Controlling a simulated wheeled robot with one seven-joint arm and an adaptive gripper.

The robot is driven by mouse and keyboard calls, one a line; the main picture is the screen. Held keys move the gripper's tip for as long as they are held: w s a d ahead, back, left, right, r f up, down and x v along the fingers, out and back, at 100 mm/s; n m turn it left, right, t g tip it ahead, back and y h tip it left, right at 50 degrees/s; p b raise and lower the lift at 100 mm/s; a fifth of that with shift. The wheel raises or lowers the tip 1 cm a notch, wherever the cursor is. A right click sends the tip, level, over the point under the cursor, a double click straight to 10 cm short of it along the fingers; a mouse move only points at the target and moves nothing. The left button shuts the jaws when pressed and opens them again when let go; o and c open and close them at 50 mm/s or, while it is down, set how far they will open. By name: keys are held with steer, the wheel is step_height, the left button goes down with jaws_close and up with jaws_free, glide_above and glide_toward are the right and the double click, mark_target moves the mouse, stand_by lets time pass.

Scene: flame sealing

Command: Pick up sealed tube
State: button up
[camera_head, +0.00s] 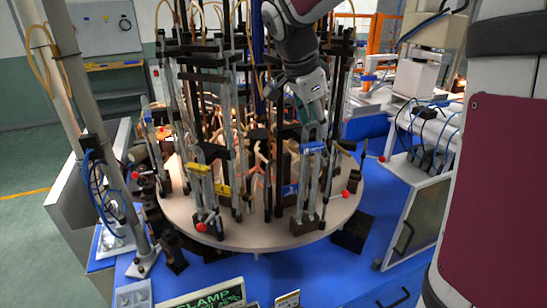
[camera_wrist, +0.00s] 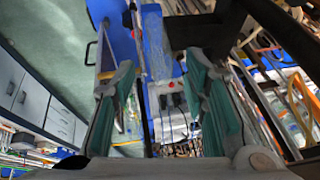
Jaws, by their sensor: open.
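My gripper (camera_head: 312,115) is at the right front of the round machine, in among its upright posts and just above a blue clamp (camera_head: 313,147). In the wrist view, its two green-padded fingers (camera_wrist: 158,75) stand wide apart. A thin upright rod with a red part (camera_wrist: 138,45) shows between them; I cannot tell whether it is near the fingers or behind them. I cannot pick out the sealed tube for certain in either view, among the crowded posts and clamps.
The round pale turntable (camera_head: 260,238) carries several posts and clamps, including a yellow clamp (camera_head: 198,168). Red-knobbed levers (camera_head: 201,227) stick out at its rim. It stands on a blue base (camera_head: 310,272). A white cabinet (camera_head: 420,205) is to the right. Open floor (camera_head: 40,225) lies left.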

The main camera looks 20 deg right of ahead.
steer(key=shift+x, duration=0.85)
steer(key=shift+c, duration=0.2)
jaws_close()
steer(key=shift+r, duration=0.1)
